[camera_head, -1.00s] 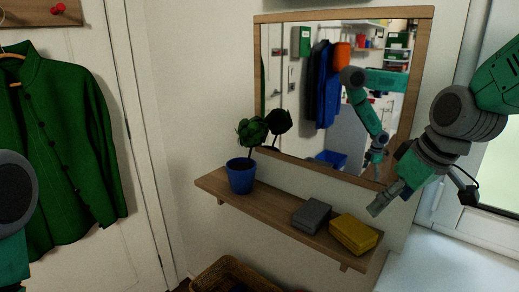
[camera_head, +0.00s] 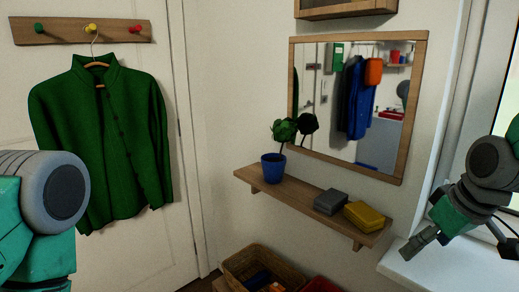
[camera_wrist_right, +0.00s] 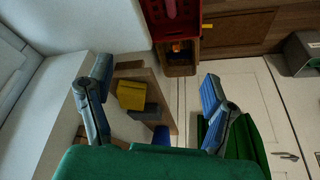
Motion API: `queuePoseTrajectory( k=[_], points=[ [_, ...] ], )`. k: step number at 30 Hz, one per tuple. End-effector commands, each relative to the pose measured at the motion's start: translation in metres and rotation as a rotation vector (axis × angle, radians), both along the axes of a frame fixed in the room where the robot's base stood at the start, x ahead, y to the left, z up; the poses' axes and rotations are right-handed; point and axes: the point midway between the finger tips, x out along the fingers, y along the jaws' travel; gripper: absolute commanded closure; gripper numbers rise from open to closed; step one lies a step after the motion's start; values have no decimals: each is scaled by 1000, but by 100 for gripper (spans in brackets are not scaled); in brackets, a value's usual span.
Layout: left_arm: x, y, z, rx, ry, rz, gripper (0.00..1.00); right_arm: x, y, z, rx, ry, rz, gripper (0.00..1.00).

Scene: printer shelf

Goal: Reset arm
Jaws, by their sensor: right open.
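My right gripper (camera_head: 416,243) is at the right of the head view, in front of the white window sill and to the right of the wall shelf. In the right wrist view the right gripper (camera_wrist_right: 158,102) has its two fingers wide apart with nothing between them in its grasp. My left arm shows at the lower left of the head view, but its gripper is out of the picture.
The wooden shelf (camera_head: 300,205) holds a blue potted plant (camera_head: 272,167), a grey box (camera_head: 330,201) and a yellow box (camera_head: 364,216). A mirror (camera_head: 405,150) hangs above. A green jacket (camera_head: 100,140) hangs left. A wicker basket (camera_head: 236,275) stands below. The white sill (camera_head: 450,268) is bare.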

Motion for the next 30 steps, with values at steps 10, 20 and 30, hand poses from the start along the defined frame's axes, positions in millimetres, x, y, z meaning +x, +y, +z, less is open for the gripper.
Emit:
queuePoseTrajectory(
  k=[10,20,30],
  points=[
    [0,1,-7,1,0,1,0,-29,7,-103,-29,79,-66,26],
    [0,0,-18,0,0,1,0,-136,30,-268,-63,218,-161,26],
    [0,1,-25,0,0,1,0,-245,51,-340,-53,300,-220,26]
  ],
)
